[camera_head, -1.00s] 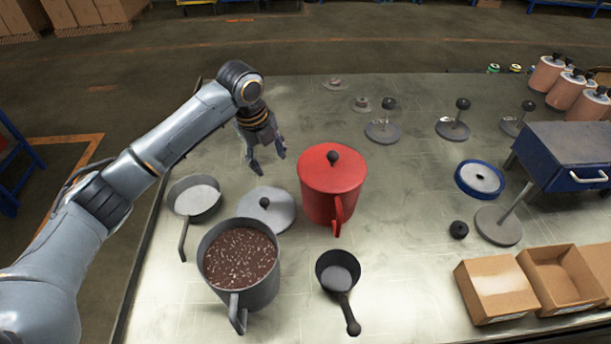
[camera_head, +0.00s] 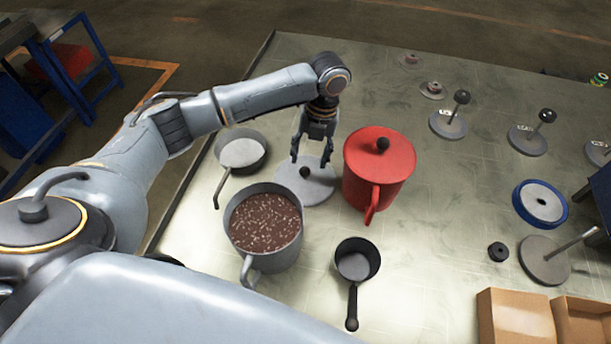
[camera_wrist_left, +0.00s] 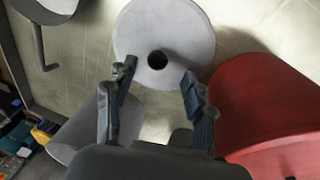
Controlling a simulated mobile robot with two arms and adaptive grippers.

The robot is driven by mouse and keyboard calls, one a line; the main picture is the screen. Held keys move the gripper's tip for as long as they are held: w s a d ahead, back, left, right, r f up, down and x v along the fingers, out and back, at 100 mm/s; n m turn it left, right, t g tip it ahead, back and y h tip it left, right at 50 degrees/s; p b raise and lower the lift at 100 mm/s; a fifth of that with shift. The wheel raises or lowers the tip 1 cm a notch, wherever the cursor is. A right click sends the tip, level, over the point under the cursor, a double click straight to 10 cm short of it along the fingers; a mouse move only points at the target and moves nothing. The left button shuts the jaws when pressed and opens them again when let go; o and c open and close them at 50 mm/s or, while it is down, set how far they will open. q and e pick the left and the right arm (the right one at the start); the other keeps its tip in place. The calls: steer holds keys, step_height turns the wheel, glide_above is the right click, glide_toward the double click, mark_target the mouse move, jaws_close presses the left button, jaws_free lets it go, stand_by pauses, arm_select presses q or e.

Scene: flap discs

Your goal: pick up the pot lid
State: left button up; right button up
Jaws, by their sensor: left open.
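The grey pot lid (camera_head: 314,187) with a black round knob (camera_head: 305,172) lies flat on the table between the grey pot and the red pot. My left gripper (camera_head: 311,158) points down above the lid's far side, open and empty, its fingers apart from the knob as far as I can see. In the left wrist view the lid (camera_wrist_left: 178,32) and its knob (camera_wrist_left: 157,60) lie ahead of the open gripper (camera_wrist_left: 158,82), with the knob between the lines of the two fingers. My right gripper is not in view.
The grey pot (camera_head: 285,253) full of brown contents stands beside the lid. The red pot (camera_head: 378,175) with its own lid stands close on the right. A small pan (camera_head: 242,151) lies left, a black-handled pan (camera_head: 355,262) in front. Bare table (camera_head: 440,230) lies to the right.

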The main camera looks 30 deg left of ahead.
mark_target(306, 167)
arm_select(q)
steer(key=f, duration=0.2)
steer(key=s+f+p, duration=0.1)
steer(key=shift+a+f, duration=0.25)
steer(key=shift+a, duration=0.05)
steer(key=shift+f, duration=0.35)
jaws_close()
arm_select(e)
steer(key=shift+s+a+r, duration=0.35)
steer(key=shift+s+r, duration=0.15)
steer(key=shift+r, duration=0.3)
arm_select(q)
steer(key=shift+w, duration=0.1)
